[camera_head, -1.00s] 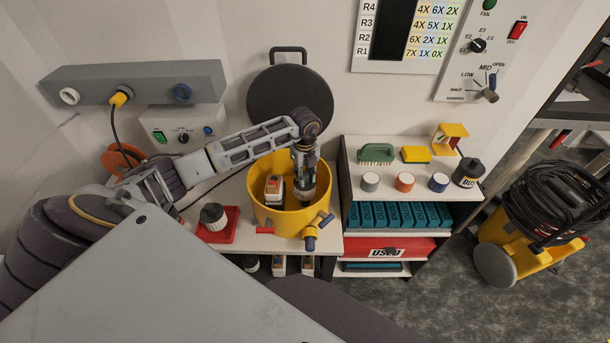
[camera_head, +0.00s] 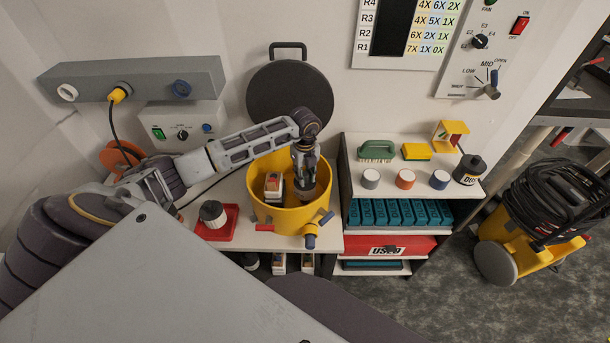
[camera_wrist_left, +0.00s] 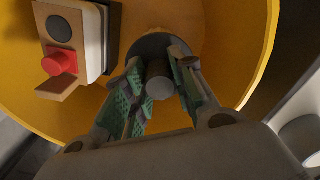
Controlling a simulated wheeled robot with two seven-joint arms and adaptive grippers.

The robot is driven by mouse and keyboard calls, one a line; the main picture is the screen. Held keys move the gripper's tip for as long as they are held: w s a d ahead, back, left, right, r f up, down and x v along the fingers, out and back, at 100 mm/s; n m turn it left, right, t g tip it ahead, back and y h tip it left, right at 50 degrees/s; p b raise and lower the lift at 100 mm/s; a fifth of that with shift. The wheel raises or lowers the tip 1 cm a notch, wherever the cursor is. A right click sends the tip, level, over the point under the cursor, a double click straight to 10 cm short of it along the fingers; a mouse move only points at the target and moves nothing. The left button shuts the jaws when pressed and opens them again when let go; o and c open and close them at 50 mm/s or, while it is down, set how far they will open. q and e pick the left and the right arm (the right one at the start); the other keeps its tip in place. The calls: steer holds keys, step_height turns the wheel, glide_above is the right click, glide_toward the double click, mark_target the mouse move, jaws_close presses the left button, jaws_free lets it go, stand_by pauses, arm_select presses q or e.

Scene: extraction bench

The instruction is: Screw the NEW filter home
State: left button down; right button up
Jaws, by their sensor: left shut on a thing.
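My left gripper (camera_head: 304,186) reaches down into the yellow drum (camera_head: 264,213). In the left wrist view its green-padded fingers (camera_wrist_left: 160,90) are closed on the grey knob (camera_wrist_left: 158,76) of a dark round filter top (camera_wrist_left: 148,47). The filter's lower part and its seat are hidden, so I cannot tell how far in it sits. Another filter (camera_head: 212,213), dark and pale, stands on a red tray (camera_head: 222,231) left of the drum. I cannot tell from its look which of the two is new. My right gripper is not in view.
A white block with a red button (camera_wrist_left: 60,62) stands inside the drum beside my fingers. The black lid (camera_head: 290,95) leans on the wall behind.

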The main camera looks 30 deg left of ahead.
arm_select(q)
steer(key=shift+m, duration=0.3)
steer(key=m+b, duration=0.1)
steer(key=m, duration=0.3)
steer(key=shift+b, duration=0.4)
steer(key=shift+m+b, duration=0.8)
steer(key=shift+m, duration=1.4)
steer(key=c, duration=1.1)
jaws_free()
steer(key=shift+r, duration=0.1)
step_height(320, 180, up, 12)
